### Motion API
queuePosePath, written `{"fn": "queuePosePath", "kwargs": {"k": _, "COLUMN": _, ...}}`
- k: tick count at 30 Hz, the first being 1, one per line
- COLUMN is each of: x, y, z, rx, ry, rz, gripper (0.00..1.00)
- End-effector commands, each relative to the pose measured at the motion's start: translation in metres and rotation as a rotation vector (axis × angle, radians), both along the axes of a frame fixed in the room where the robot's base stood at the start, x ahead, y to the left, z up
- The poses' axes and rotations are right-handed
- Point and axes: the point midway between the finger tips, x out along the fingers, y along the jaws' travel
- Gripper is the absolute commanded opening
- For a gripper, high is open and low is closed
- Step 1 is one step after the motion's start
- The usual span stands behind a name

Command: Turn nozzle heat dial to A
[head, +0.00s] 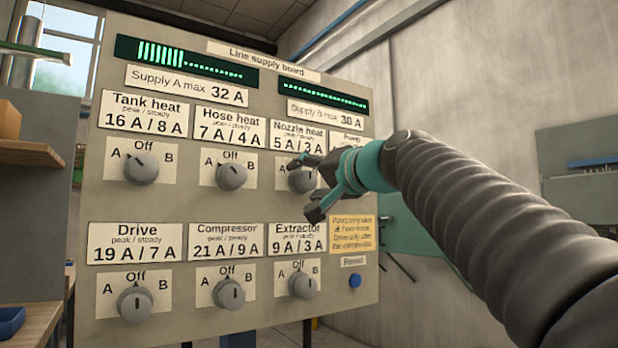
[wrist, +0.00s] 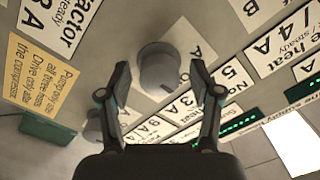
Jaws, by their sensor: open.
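The nozzle heat dial (head: 299,182) is a grey round knob on the line supply board, under the label "Nozzle heat 5 A / 3 A". My gripper (head: 305,187) is at this dial, with its fingers partly covering it in the head view. In the wrist view the dial (wrist: 158,68) sits between the open fingertips of my gripper (wrist: 153,78), with a gap visible on its left. Contact cannot be told.
The board (head: 190,208) also carries the tank heat (head: 141,170), hose heat (head: 232,176), drive (head: 135,304), compressor (head: 229,293) and extractor (head: 303,285) dials. A yellow note (head: 352,233) and blue reset button (head: 354,281) are lower right. The pump dial (wrist: 95,128) is near one finger.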

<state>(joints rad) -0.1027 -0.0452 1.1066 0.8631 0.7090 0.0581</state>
Motion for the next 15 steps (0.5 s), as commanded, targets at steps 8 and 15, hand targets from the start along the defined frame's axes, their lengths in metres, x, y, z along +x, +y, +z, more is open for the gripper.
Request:
{"fn": "queuePosePath", "kwargs": {"k": 8, "x": 0.0024, "y": 0.0015, "z": -0.0004, "rx": 0.000, "ry": 0.001, "rz": -0.001, "gripper": 0.64}}
{"fn": "queuePosePath", "kwargs": {"k": 15, "x": 0.0022, "y": 0.0014, "z": -0.0004, "rx": 0.000, "ry": 0.001, "rz": -0.001, "gripper": 0.17}}
